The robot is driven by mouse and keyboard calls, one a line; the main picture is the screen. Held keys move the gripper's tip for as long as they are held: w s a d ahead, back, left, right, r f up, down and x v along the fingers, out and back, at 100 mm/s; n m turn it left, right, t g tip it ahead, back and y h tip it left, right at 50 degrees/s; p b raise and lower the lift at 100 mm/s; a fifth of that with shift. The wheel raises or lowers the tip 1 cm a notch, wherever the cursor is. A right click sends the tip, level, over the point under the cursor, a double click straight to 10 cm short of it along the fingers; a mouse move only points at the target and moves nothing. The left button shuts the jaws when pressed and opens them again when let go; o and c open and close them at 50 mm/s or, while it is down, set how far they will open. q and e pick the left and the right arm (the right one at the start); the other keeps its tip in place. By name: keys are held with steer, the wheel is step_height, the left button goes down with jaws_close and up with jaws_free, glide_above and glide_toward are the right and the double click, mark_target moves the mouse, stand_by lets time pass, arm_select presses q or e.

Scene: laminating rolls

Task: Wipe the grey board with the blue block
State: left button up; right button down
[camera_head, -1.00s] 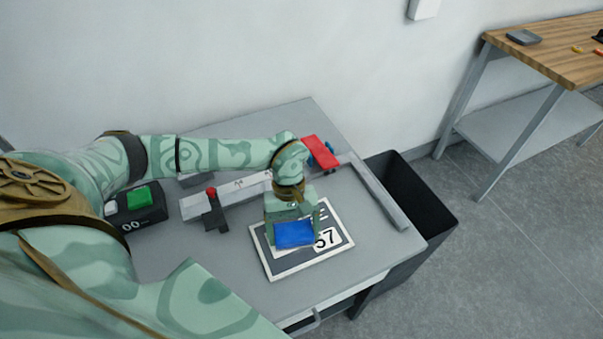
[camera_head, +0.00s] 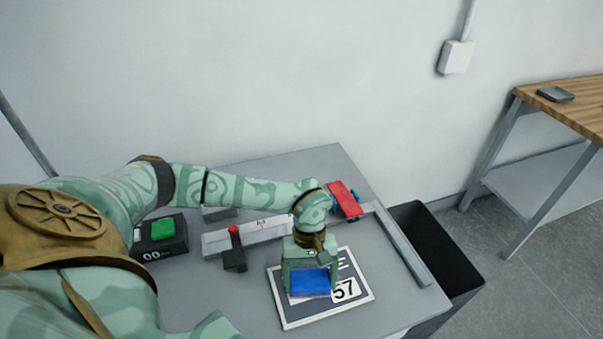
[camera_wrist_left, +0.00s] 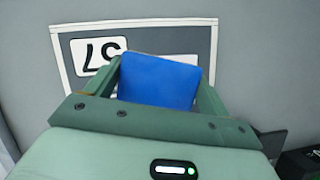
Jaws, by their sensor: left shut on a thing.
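The grey board (camera_head: 294,312) has a white border and lies on the table; a white label reading "57" shows on it. It also shows in the left wrist view (camera_wrist_left: 185,43). My left gripper (camera_head: 310,284) is shut on the blue block (camera_head: 311,282), over the board's left and middle part. In the left wrist view the blue block (camera_wrist_left: 158,80) sits between the two fingers and hides part of the board. I cannot tell whether the block touches the board. My right gripper is not in view.
A device with a green button (camera_head: 163,229), a black piece with a red knob (camera_head: 234,250), and a red item with blue ends (camera_head: 345,200) are on the table. A grey rail (camera_head: 402,247) runs along the right edge. A black bin (camera_head: 440,250) stands beside it.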

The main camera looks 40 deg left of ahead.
mark_target(341, 283)
arm_select(q)
steer(key=shift+w+d+b, duration=0.6)
steer(key=shift+w+d, duration=0.05)
steer(key=shift+w, duration=0.45)
steer(key=shift+w+d+b, duration=0.6)
steer(key=shift+w+b, duration=0.05)
steer(key=shift+w, duration=0.45)
steer(key=shift+w+d+b, duration=0.6)
steer(key=shift+w+d, duration=0.05)
steer(key=shift+w, duration=0.45)
steer(key=shift+r, duration=0.1)
steer(key=shift+r+p, duration=1.95)
steer(key=shift+r, duration=1.1)
step_height(341, 283, up, 3)
steer(key=shift+p, duration=0.9)
